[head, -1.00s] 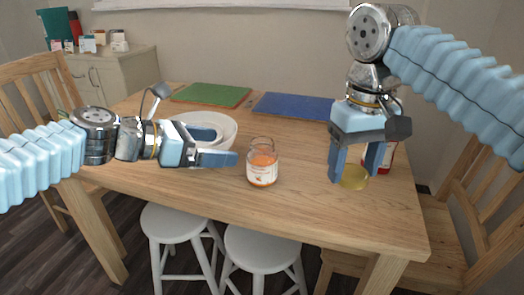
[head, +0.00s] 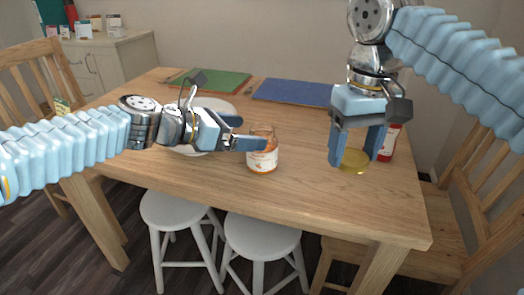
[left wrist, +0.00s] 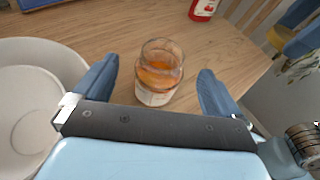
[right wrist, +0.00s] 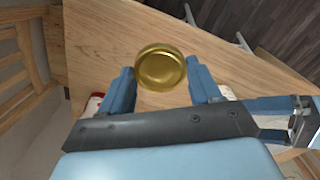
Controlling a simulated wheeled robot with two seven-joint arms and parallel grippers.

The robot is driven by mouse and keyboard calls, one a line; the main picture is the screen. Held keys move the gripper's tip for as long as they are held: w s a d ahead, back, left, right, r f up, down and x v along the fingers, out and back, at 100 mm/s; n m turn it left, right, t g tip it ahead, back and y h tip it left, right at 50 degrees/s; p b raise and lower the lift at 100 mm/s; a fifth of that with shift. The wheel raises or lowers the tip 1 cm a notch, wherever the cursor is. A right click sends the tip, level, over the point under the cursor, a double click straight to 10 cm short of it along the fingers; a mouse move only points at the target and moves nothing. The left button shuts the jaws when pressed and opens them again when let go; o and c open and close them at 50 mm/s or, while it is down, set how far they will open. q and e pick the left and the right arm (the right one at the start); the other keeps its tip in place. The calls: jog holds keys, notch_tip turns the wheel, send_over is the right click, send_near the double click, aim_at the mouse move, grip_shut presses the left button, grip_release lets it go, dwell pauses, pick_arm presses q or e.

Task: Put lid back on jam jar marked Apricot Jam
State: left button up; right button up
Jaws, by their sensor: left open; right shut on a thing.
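An open glass jar (head: 262,153) of orange jam stands upright on the table; its label text is too small to read. It also shows in the left wrist view (left wrist: 158,75). My left gripper (head: 252,134) is open, with its fingers pointing at the jar from the left; in its wrist view the jar lies between and just beyond the fingertips. My right gripper (right wrist: 160,72) points down at the table's right side, shut on a round gold lid (right wrist: 160,66). The lid also shows in the head view (head: 353,161), at or just above the tabletop; I cannot tell which.
A white bowl (left wrist: 22,112) sits left of the jar, partly behind my left gripper. A red bottle or jar (head: 389,143) stands just behind my right gripper. Green (head: 208,79) and blue (head: 292,92) boards lie at the back. The table between jar and lid is clear.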

aim_at(271, 131)
pick_arm(q)
jog(key=shift+x, duration=2.65)
pick_arm(e)
jog(key=shift+f, duration=0.1)
pick_arm(q)
jog(key=shift+s+d, duration=0.1)
jog(key=shift+s, duration=0.1)
jog(key=shift+c, duration=0.2)
